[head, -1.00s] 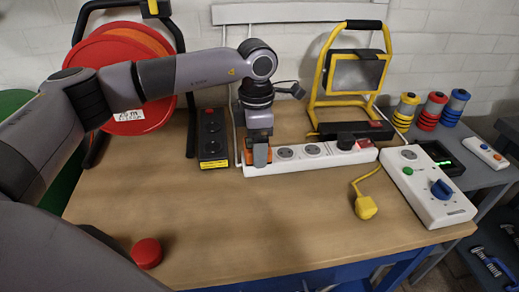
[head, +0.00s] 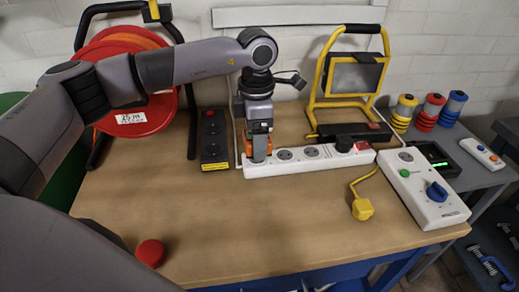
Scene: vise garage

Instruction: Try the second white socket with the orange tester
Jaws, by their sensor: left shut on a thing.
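The white socket strip (head: 297,166) lies along the back of the bench. My left gripper (head: 258,154) points down over its left end, shut on the orange tester (head: 249,148). Only orange edges of the tester show around the fingers. It stands over the leftmost socket, which is hidden; I cannot tell whether it is plugged in. The second white socket (head: 284,155) is bare, just right of the tester. The third socket (head: 311,153) is bare too. A black plug (head: 344,143) sits further right, beside a red switch (head: 362,146). My right gripper is not in view.
A black socket strip (head: 213,140) lies left of the gripper. A yellow work lamp (head: 351,80) stands behind the white strip. A yellow plug (head: 362,209), a white control box (head: 427,190) and a red cap (head: 151,253) are on the bench. The front middle is clear.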

